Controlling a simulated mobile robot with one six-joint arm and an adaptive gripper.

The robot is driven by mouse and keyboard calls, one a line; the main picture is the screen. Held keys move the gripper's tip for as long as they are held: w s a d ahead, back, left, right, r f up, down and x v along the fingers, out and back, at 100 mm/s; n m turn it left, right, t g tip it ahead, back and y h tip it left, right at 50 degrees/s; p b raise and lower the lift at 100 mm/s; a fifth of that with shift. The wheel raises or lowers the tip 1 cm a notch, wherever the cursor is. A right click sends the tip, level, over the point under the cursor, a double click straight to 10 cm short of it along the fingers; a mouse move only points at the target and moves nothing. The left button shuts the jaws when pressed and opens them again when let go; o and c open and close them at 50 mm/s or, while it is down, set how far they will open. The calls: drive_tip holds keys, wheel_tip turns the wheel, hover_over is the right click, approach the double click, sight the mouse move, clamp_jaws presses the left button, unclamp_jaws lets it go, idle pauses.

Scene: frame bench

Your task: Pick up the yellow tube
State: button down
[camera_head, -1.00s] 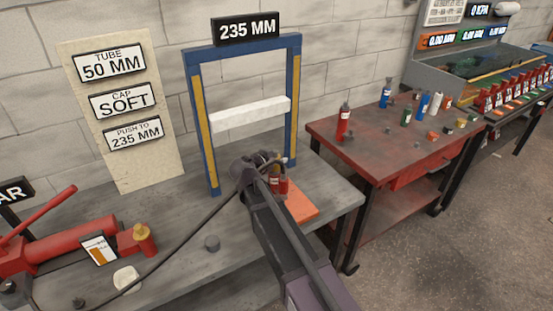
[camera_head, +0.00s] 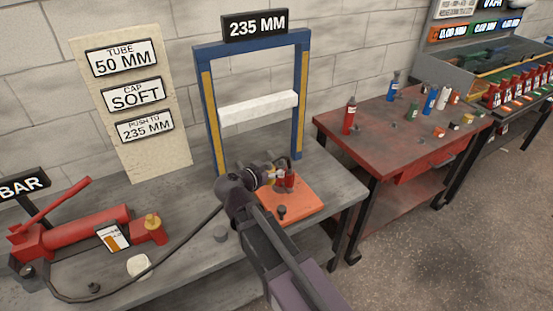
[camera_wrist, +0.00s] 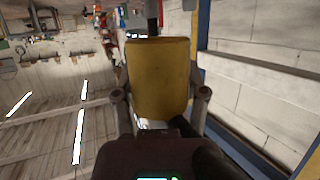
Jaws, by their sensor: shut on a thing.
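The yellow tube (camera_wrist: 159,78) fills the middle of the wrist view, with one finger of my gripper (camera_wrist: 160,96) on each side of it. The fingers are shut on it. In the head view my gripper (camera_head: 272,176) is above the left part of the orange plate (camera_head: 304,197), in front of the blue frame.
A red object (camera_head: 286,179) stands close beside my gripper. A small dark piece (camera_head: 281,211) is on the orange plate. The blue press frame (camera_head: 213,130) with its white crossbar (camera_head: 258,109) stands behind. A red hand pump (camera_head: 85,229) is at left.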

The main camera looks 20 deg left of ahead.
drive_tip(key=shift+s+r, duration=0.1)
drive_tip(key=shift+s, duration=1.1)
drive_tip(key=shift+r, duration=0.1)
